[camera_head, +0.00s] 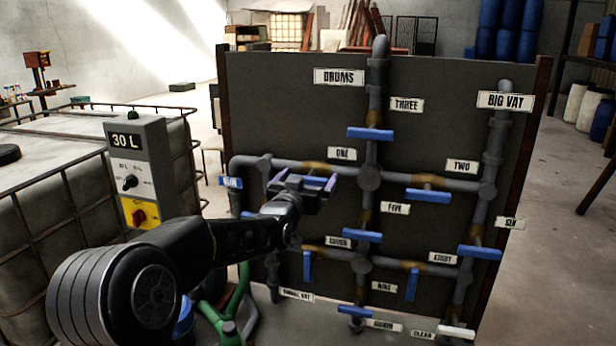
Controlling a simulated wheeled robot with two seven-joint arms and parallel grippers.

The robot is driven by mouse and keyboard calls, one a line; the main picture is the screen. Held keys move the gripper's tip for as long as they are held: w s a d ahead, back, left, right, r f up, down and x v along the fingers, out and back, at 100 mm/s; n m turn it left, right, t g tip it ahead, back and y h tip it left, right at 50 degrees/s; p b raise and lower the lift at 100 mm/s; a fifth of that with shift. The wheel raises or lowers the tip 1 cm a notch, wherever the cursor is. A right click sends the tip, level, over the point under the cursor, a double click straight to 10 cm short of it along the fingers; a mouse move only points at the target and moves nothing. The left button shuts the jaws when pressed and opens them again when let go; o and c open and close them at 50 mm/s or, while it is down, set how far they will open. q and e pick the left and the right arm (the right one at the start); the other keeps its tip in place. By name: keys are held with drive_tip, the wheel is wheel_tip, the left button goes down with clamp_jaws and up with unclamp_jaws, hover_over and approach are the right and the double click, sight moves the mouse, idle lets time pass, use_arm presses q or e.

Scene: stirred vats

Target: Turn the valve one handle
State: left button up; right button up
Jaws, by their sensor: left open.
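The board carries grey pipes with brass valves. The label ONE (342,153) sits above the upper left horizontal pipe, and valve one's brass body (314,167) shows just below and left of it. My left gripper (312,184) is in front of this valve, open, with its fingers spread to either side. A bluish-purple strip shows between the fingers; I cannot tell whether it is valve one's handle or part of the gripper. The handle is otherwise hidden, and contact cannot be judged. My right gripper is not in view.
Blue handles nearby are valve three's (370,134), valve two's (428,196) and valve five's (362,236). A control box marked 30 L (137,170) stands left, by a caged tank (40,215). Open floor lies right of the board.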

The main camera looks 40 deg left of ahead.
use_arm(q)
drive_tip(key=c, duration=1.1)
